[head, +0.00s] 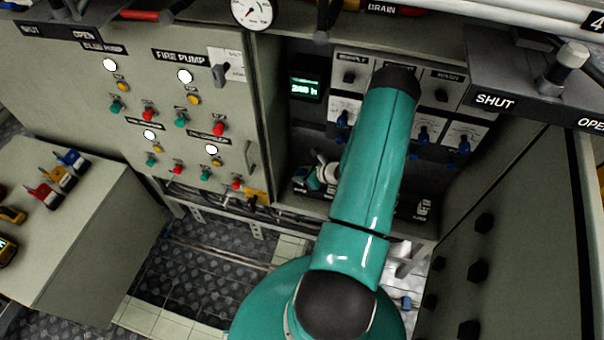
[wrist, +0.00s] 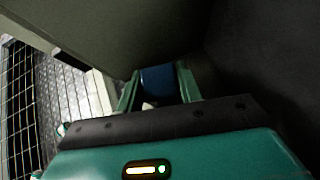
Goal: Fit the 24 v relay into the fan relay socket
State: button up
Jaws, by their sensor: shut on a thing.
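My gripper (wrist: 160,84) is shut on a blue block (wrist: 158,80) in the wrist view. The block sits between the two teal fingers; it appears to be the 24 v relay, but no label on it can be read. In the head view, my teal arm reaches into the dark recessed panel (head: 302,135), and a teal and white part of its end (head: 322,175) shows low inside it. The block cannot be made out there. Small labels sit along the recess's lower edge, too small to read. I cannot identify the fan relay socket; my arm hides part of the recess.
A grey overhang (wrist: 120,35) is close above the fingers in the wrist view. The fire pump cabinet (head: 180,130) stands left of the recess and a grey cabinet (head: 510,220) right of it. Blue knobs (head: 422,135) project inside the recess. A bench (head: 75,225) at left holds several coloured devices.

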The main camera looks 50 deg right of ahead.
jog(key=o, duration=1.1)
jog(key=shift+c, duration=0.2)
jog(key=v, duration=0.7)
jog(key=shift+s+r, duration=0.15)
jog(key=shift+s, duration=0.05)
jog(key=shift+a, duration=0.1)
